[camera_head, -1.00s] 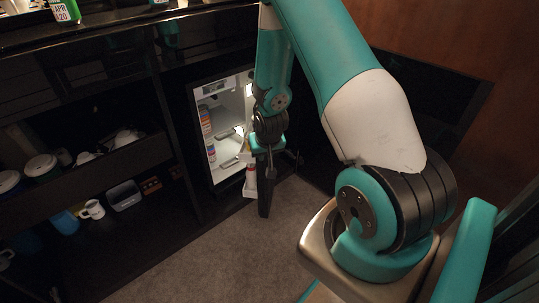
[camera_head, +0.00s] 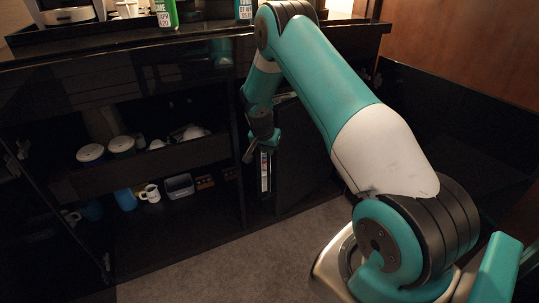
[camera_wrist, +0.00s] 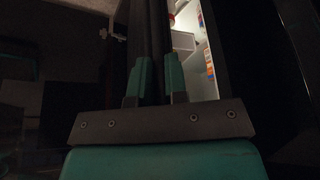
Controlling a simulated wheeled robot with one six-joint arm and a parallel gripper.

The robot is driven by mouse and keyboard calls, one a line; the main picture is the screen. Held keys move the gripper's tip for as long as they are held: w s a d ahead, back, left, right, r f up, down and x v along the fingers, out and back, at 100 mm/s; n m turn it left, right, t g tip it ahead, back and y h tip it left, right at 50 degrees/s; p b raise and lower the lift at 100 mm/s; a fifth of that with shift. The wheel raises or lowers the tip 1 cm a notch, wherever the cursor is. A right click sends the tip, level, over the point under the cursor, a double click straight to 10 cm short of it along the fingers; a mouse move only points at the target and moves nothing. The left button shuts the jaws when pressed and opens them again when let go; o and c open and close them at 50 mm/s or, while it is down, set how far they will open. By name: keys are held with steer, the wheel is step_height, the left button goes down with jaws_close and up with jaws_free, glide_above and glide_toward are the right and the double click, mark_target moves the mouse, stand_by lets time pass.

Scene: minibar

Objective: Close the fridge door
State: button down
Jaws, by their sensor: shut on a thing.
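The fridge door (camera_head: 305,160) is a dark panel, standing a little ajar. A narrow lit strip of the fridge interior (camera_head: 265,175) shows at its left side. In the wrist view the lit white interior (camera_wrist: 203,60) shows right of the fingers, with coloured items on its right side. My gripper (camera_head: 261,152) is at the door's left edge, in front of the gap. In the wrist view the dark fingers (camera_wrist: 152,35) are close together, shut on the door; the exact contact is hard to see in the dark.
Left of the fridge are open shelves with a white mug (camera_head: 149,193), a grey container (camera_head: 179,186) and lidded jars (camera_head: 90,153). The carpet (camera_head: 225,255) in front is clear. A dark panel (camera_head: 450,130) stands at the right.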

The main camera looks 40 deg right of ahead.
steer(key=shift+w, duration=0.65)
steer(key=c, duration=1.1)
jaws_free()
steer(key=shift+c, duration=0.2)
steer(key=p+v, duration=0.3)
steer(key=v, duration=1.4)
steer(key=shift+a+r, duration=0.1)
steer(key=shift+r, duration=0.05)
